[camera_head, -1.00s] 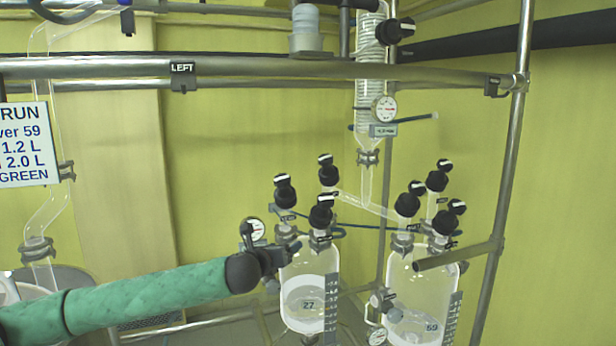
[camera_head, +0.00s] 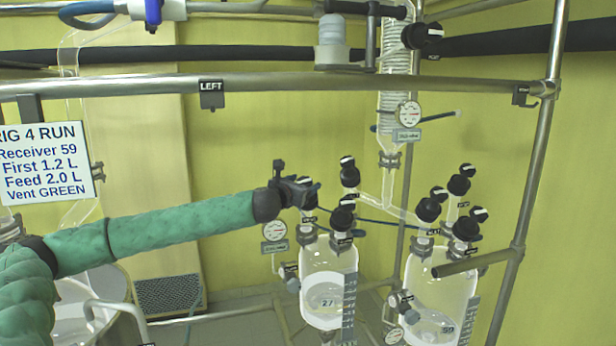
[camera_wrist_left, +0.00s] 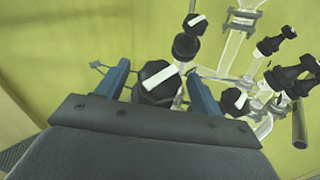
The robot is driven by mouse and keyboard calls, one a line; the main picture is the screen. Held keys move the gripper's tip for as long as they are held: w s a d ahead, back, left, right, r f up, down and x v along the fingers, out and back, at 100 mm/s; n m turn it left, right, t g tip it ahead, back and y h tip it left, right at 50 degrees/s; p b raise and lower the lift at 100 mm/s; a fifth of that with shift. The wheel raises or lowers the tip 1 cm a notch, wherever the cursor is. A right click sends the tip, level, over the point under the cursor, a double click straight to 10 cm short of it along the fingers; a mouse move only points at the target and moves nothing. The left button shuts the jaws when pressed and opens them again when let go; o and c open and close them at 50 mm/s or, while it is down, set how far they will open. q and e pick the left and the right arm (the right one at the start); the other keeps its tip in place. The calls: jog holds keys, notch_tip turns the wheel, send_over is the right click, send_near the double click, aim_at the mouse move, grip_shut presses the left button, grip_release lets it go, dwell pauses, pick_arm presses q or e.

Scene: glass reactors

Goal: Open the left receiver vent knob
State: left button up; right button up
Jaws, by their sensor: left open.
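The left receiver (camera_head: 322,265) is a clear glass vessel marked 27, with several black knobs on its top. My left gripper (camera_head: 312,188) is at its leftmost top knob and hides most of it in the head view. In the left wrist view, a black knob with a white bar (camera_wrist_left: 160,78) sits between the two blue fingers of my open left gripper (camera_wrist_left: 158,72). I cannot tell whether the fingers touch it. Two more knobs of this receiver (camera_head: 349,172) (camera_head: 342,214) stand to the right. Their small labels are unreadable. My right gripper is out of view.
The right receiver (camera_head: 440,285), marked 59, stands to the right with several knobs. A steel rail (camera_head: 270,82) with a LEFT tag crosses above. A sign (camera_head: 47,156) reads "Vent GREEN". A round gauge (camera_head: 274,231) hangs left of the left receiver.

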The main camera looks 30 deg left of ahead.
pick_arm(q)
jog(key=shift+w+p, duration=0.5)
jog(key=shift+w, duration=0.9)
jog(key=c, duration=1)
jog(key=shift+n, duration=0.3)
